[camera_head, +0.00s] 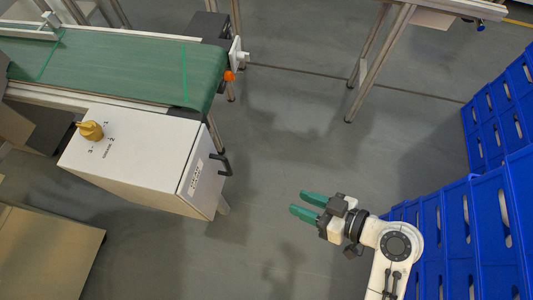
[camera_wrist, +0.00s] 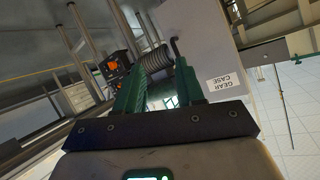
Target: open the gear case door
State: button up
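The gear case (camera_head: 135,155) is a white box beside the conveyor in the head view. Its door (camera_head: 206,185) is the right-hand face, with a small label, and sits flush against the box. A black bar handle (camera_head: 226,164) stands out from the door near its upper far edge. In the wrist view the door (camera_wrist: 215,45) carries an upside-down "GEAR CASE" label, and the handle (camera_wrist: 175,47) shows just beyond the fingertips. My gripper (camera_head: 297,202) is to the right of the door, apart from it. Its green fingers (camera_wrist: 160,68) are open with nothing between them.
A yellow knob (camera_head: 90,130) sits on the case top. The green conveyor (camera_head: 130,65) runs behind the case. Blue crates (camera_head: 470,225) are stacked close along my right side. A cardboard-coloured box (camera_head: 45,255) lies at lower left. Floor between case and crates is clear.

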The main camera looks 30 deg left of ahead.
jog(key=a+n+g+y+b, duration=0.1)
jog(key=a+n+y+b, duration=0.3)
jog(key=a, duration=1.5)
jog(key=y+b, duration=0.1)
jog(key=b, duration=0.1)
jog(key=shift+w+a+n+g+b, duration=0.15)
jog(key=shift+w+n+g+b, duration=0.15)
jog(key=shift+w+n+b, duration=0.1)
grip_shut()
